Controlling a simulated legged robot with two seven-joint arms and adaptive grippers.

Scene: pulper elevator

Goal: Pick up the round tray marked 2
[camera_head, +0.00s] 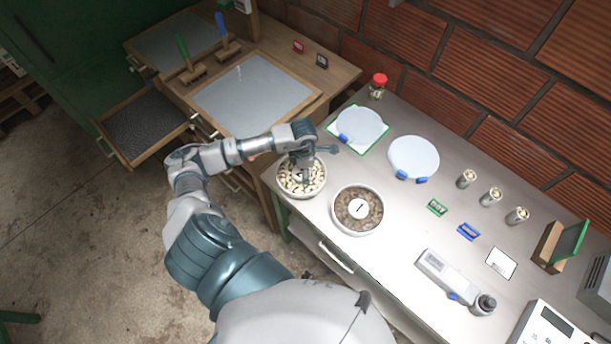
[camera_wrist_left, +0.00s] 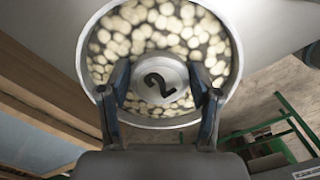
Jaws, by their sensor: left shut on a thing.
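The round tray marked 2 (camera_head: 318,188) holds pale round pieces and is at the left end of the metal table in the head view. In the left wrist view the tray (camera_wrist_left: 236,72) fills the upper middle, with a round knob marked 2 (camera_wrist_left: 160,82) at its centre. My left gripper (camera_head: 305,178) is over the tray's middle, its fingers on either side of the knob. The left wrist view shows the two fingers (camera_wrist_left: 160,92) shut on the knob. I cannot tell whether the tray is touching the table. My right gripper is not in view.
A round tray marked 1 (camera_head: 358,228) with brown pieces stands close to the right. Several small cylinders and a grey handheld device (camera_head: 447,275) lie further right.

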